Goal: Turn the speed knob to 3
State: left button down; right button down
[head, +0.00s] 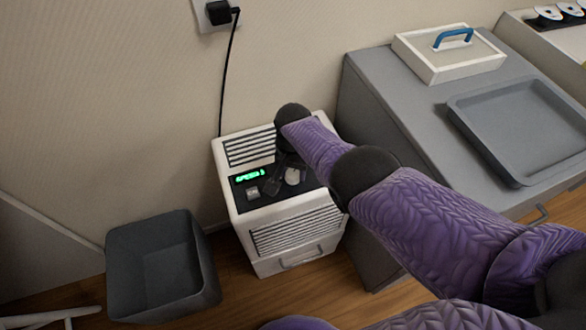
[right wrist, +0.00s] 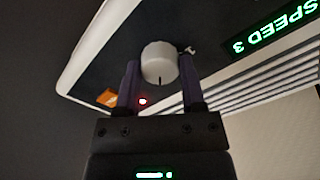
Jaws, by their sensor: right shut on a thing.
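The white box-shaped appliance (head: 297,229) stands on the floor against the wall, with a dark control panel on top. Its round white speed knob (right wrist: 159,60) sits between the two fingers of my right gripper (right wrist: 160,72), which is shut on it. A dark pointer line shows on the knob, on the side towards my palm. The green display (right wrist: 270,34) reads "SPEED 3"; it also glows in the head view (head: 249,176). In the head view my right gripper (head: 284,174) reaches down over the panel and partly covers it. My left gripper is not in view.
An orange switch (right wrist: 107,97) and a small red light (right wrist: 142,101) are on the panel near my fingers. A dark grey bin (head: 205,291) stands left of the appliance. A grey cabinet (head: 375,70) stands close on the right. A black cord (head: 223,95) hangs behind.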

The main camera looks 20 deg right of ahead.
jog(key=shift+m, duration=1.2)
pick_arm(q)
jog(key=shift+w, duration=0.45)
pick_arm(e)
jog(key=shift+m, duration=0.4)
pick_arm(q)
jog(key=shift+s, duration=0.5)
